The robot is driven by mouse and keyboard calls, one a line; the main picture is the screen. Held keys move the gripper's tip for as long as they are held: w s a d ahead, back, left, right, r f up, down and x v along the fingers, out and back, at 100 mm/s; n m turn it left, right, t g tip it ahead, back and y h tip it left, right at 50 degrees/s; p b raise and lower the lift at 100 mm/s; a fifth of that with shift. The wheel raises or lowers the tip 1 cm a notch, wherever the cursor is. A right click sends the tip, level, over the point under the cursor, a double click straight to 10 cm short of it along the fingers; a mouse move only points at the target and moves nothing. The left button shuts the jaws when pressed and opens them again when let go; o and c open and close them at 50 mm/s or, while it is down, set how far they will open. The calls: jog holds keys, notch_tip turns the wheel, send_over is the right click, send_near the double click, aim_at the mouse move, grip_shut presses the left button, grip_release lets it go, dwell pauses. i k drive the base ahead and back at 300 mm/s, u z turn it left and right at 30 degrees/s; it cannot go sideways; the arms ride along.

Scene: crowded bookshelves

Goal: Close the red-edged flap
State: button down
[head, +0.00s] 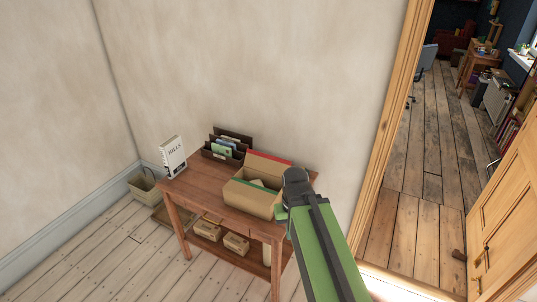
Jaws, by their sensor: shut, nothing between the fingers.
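An open cardboard box (250,200) stands on the right part of a small wooden table. Its red-edged flap (267,166) stands raised at the back of the box, tilted away from the opening. A green-edged strip runs along the front rim. Something pale lies inside the box. My green arm reaches in from the bottom right, and its dark joint covers the box's right side. I cannot make out my gripper's fingers; they are hidden behind the arm.
The wooden table (196,188) also holds a white book or box (172,157) at the left and a dark file holder (227,146) at the back. A bin (143,186) stands left. An open doorway is at right.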

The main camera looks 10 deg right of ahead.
aim_at(274, 166)
jog(key=i, duration=0.9)
jog(key=z, duration=0.05)
